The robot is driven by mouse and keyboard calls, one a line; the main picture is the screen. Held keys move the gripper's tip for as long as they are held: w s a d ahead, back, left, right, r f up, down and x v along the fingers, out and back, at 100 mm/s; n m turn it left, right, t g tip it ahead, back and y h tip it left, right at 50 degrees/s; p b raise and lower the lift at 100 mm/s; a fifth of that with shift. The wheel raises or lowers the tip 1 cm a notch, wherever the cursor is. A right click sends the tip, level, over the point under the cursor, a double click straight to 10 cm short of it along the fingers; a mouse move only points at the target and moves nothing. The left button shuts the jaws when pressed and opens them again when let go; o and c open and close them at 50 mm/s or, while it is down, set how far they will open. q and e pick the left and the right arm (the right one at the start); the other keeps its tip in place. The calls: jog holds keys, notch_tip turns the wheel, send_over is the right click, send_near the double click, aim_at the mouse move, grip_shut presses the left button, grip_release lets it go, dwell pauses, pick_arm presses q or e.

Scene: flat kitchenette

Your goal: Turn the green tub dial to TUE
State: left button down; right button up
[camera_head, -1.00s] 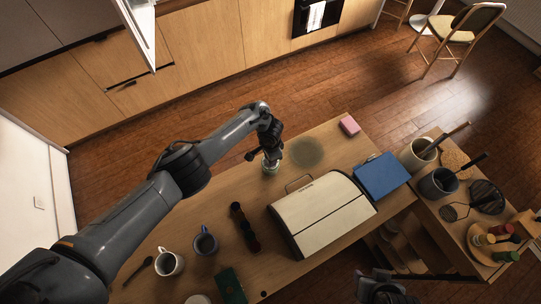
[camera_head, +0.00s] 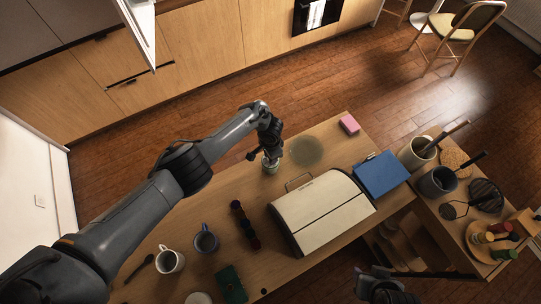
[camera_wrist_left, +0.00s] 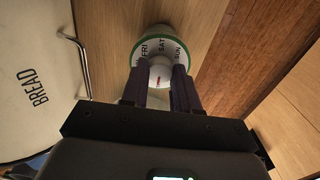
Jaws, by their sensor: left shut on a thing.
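The green tub (camera_wrist_left: 139,46) shows in the left wrist view as a round white dial with a green rim. The letters FRI, SAT and SUN are readable on its visible part; the other side is hidden by my gripper. A pale knob (camera_wrist_left: 160,75) with a small red mark stands at the dial's middle. My left gripper (camera_wrist_left: 162,82) is shut on this knob from both sides. In the head view the tub (camera_head: 270,168) is small, under my left gripper (camera_head: 270,152), on the wooden counter (camera_head: 210,188). My right gripper (camera_head: 380,283) is at the bottom edge; its fingers are unclear.
A cream bread bin (camera_head: 322,212) with a wire handle stands close to the tub. A blue box (camera_head: 382,175), a pink block (camera_head: 349,124), a white mug (camera_head: 170,260) and a blue mug (camera_head: 205,242) are also on the counter.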

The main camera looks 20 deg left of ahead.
dwell(0.6)
dwell(0.3)
pick_arm(q)
jog(key=c, duration=0.8)
grip_release()
jog(key=shift+r, duration=0.1)
jog(key=shift+r+p, duration=1.35)
jog(key=shift+r, duration=4)
